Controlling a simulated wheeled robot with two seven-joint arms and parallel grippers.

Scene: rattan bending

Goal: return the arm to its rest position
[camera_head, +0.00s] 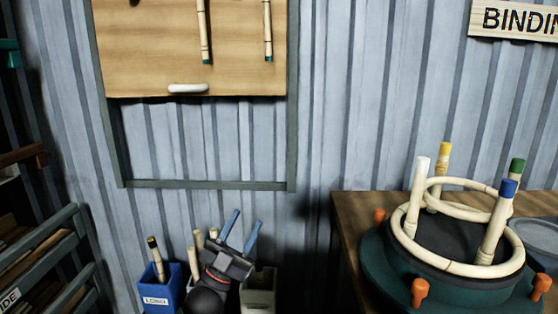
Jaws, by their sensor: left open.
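My left gripper (241,234) is in the lower middle of the head view. Its two blue fingers are spread apart and point up, with nothing between them. It is in front of the bins by the wall and partly hides them and the sticks in them. My right gripper is not in the view.
A blue bin (163,297) and a pale bin (259,299) hold rattan sticks. At right, a wooden table (353,212) bears a green round jig (379,267) with rattan rings, capped posts and orange knobs.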

